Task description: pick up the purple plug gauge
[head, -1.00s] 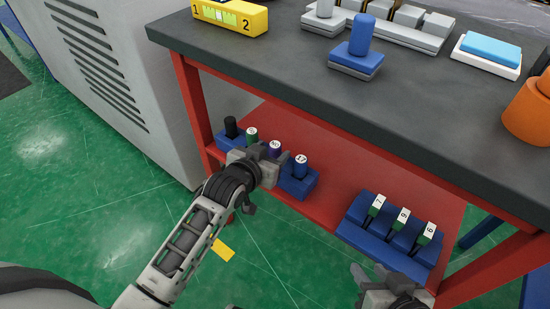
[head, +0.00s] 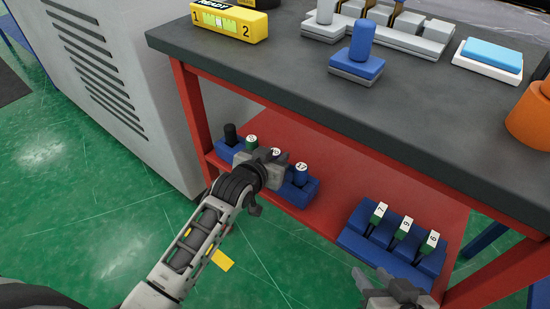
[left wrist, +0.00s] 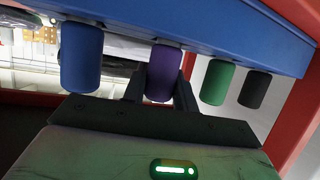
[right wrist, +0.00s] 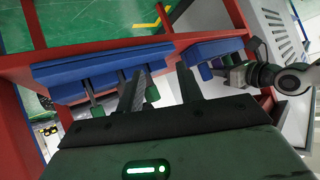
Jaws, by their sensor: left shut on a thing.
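The purple plug gauge (left wrist: 165,72) stands in the blue rack (left wrist: 215,40) between the fingers of my left gripper (left wrist: 162,88) in the left wrist view, which shows the scene upside down. In the head view my left gripper (head: 279,157) is at the same rack on the red lower shelf and hides most of this gauge. The left gripper is shut on the purple gauge. My right gripper (right wrist: 163,82) is open and empty; in the head view it is at the bottom right, in front of the second rack.
Beside the purple gauge stand a blue gauge (left wrist: 82,58), a green gauge (left wrist: 217,82) and a black gauge (left wrist: 253,89). A second blue rack (head: 350,240) with green-and-black gauges lies to the right. The dark tabletop (head: 290,75) overhangs the red shelf (head: 318,222).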

